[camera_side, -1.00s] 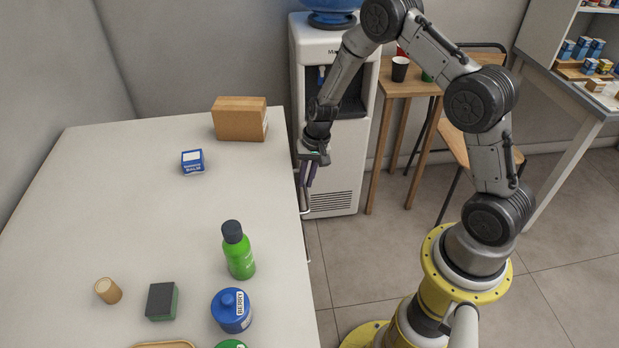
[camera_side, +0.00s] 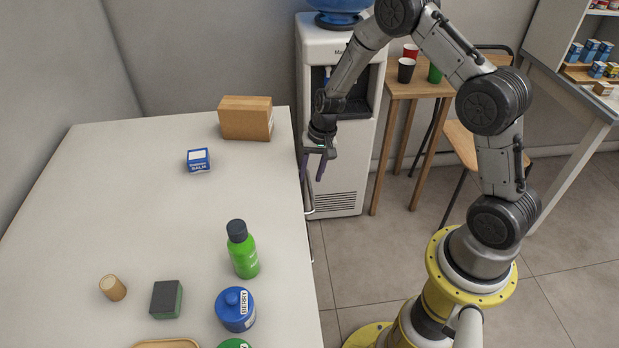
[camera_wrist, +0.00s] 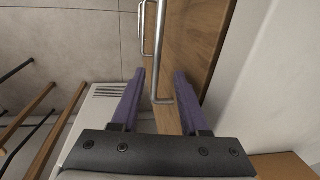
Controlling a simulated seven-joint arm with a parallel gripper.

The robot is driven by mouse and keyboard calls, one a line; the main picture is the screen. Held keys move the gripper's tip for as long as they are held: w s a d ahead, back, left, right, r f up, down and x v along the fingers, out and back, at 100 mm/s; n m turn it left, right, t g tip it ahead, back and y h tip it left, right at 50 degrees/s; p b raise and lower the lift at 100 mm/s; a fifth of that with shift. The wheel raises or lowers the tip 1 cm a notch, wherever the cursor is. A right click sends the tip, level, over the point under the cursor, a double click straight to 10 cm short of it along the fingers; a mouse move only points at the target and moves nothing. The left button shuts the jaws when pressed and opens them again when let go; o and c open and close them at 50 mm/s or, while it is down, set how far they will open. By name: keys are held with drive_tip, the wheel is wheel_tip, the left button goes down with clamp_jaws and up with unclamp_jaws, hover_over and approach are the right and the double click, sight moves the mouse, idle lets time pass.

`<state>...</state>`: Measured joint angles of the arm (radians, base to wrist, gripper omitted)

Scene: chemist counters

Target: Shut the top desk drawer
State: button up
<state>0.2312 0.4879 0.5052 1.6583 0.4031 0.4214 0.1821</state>
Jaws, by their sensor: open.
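The desk has a pale top (camera_side: 190,235), seen from above in the side view. In the wrist view I see its brown wooden drawer front (camera_wrist: 190,45) with a metal bar handle (camera_wrist: 160,80) close to the camera. My gripper (camera_side: 313,173) points down just off the desk's right edge in the side view. Its two purple fingers are open, and in the wrist view (camera_wrist: 159,75) the handle shows between them. I cannot tell whether the fingers touch it. The drawer's inside is hidden, and I cannot tell how far out the drawer stands.
A second handle (camera_wrist: 148,20) lies beyond the first. A white water dispenser (camera_side: 335,165) stands behind my gripper. On the desk are a cardboard box (camera_side: 245,120), a blue balm box (camera_side: 198,160), a green bottle (camera_side: 242,256) and a blue jar (camera_side: 235,312). The desk's middle is clear.

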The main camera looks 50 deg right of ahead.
wheel_tip(320, 180, up, 11)
drive_tip(key=s+d, duration=0.1)
drive_tip(key=shift+s+d+r, duration=0.2)
drive_tip(key=shift+s+d, duration=0.05)
drive_tip(key=shift+d, duration=0.05)
